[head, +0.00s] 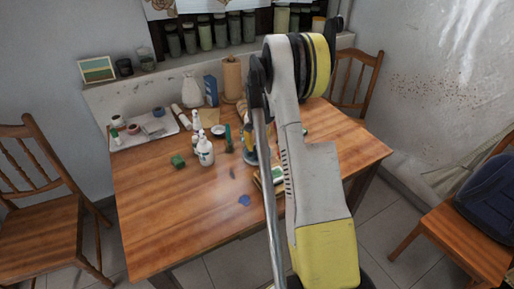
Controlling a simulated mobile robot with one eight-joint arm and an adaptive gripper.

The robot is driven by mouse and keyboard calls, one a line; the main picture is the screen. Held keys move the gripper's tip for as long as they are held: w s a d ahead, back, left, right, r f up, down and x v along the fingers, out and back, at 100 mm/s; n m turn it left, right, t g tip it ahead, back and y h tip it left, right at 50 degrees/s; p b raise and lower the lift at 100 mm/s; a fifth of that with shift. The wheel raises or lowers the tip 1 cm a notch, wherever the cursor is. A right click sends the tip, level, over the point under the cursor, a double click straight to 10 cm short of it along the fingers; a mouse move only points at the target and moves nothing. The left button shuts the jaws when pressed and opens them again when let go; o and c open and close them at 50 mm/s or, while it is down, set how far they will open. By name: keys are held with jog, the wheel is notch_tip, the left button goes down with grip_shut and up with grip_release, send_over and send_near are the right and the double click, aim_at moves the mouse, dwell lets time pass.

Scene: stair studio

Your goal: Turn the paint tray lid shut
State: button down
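I cannot clearly make out a paint tray lid in the head view. A small flat item with white and green on it (277,174) lies on the wooden table, partly hidden behind my arm. I cannot tell whether it is the paint tray or whether it has a lid. A pale flat tray (152,141) with rolls and small items lies at the table's back left. My arm rises across the middle of the view and covers part of the table. I cannot make out my gripper.
A white vase (191,90) and a paper roll (232,78) stand at the back. The table's (175,225) front left is mostly clear. Chairs (40,205) stand around it.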

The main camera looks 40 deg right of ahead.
aim_at(257, 147)
jog(key=m, duration=1.1)
jog(key=shift+m, duration=1.6)
jog(key=c, duration=1.1)
grip_release()
notch_tip(257, 147, up, 12)
